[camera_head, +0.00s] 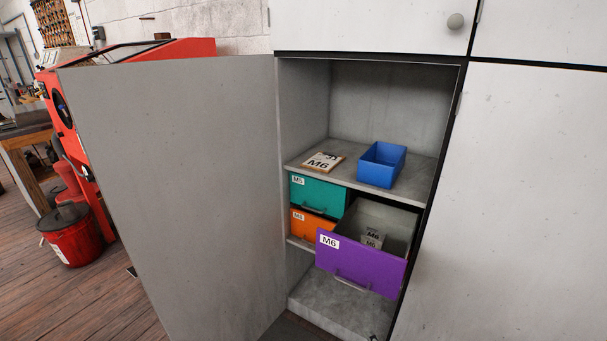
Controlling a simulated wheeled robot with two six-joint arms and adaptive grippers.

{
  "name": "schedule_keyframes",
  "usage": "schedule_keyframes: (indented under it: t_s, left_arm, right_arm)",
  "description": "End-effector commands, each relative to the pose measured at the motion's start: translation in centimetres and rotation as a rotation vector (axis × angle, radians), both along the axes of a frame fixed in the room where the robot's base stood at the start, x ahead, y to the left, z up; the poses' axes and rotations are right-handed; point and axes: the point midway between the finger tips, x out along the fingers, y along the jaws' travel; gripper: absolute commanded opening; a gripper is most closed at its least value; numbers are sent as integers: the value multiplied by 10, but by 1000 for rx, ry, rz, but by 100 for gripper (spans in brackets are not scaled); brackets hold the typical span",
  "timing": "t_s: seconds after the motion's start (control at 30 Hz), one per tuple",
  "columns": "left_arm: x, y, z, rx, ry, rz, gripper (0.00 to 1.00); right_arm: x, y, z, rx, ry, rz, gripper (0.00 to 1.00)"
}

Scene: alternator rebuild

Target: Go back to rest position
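Neither of my grippers shows in the head view. An open grey cabinet (388,98) stands in front of me, its door (190,190) swung out to the left. A purple drawer (362,268) labelled M6 is pulled out, with small grey boxes marked M6 (371,239) inside. A teal drawer (317,194) and an orange drawer (311,225) are shut at its left. On the shelf above, a blue open bin (381,166) stands to the right of a flat item marked M6 (323,161).
The open door and the pulled-out purple drawer stick out into the space ahead. A shut cabinet door (512,210) is at the right. A red machine (75,95) and a red bin (72,238) stand at the left. The wooden floor (85,300) at the lower left is clear.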

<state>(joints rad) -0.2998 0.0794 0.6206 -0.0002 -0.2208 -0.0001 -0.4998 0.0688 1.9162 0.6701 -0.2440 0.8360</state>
Motion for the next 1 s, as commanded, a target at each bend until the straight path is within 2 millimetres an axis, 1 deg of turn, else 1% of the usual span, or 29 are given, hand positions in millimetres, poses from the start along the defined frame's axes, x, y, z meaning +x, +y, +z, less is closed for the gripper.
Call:
schedule_keyframes:
  t_s: [0.03,0.07,0.1,0.17,0.2,0.27,0.3,0.37,0.4,0.47,0.5,0.6,0.63,0.7,0.73,0.8,1.0]
  left_arm:
    - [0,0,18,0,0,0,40]
    - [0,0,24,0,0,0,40]
    - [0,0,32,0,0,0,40]
    - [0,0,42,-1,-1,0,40]
    - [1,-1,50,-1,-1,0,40]
    - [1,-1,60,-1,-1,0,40]
    - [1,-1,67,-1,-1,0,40]
    - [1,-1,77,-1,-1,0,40]
    - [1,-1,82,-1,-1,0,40]
    - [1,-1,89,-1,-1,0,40]
    - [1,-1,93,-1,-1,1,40]
    - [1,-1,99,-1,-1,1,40]
    - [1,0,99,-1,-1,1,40]
    - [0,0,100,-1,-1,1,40]
    - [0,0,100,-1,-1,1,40]
    - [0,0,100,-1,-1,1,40]
    - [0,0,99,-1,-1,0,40]
  right_arm:
    - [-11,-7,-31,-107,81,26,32]
    - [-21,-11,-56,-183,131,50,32]
    - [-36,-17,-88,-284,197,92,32]
    - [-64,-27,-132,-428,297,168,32]
    - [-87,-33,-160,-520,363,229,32]
    - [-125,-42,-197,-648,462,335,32]
    - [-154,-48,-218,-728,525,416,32]
    - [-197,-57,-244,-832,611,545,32]
    - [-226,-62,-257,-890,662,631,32]
    - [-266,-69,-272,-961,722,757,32]
    - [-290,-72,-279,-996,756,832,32]
    - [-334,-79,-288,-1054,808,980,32]
    - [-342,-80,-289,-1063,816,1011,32]
    - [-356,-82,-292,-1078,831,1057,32]
    - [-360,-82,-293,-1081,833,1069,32]
    - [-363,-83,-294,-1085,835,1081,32]
    - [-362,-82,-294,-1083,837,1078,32]
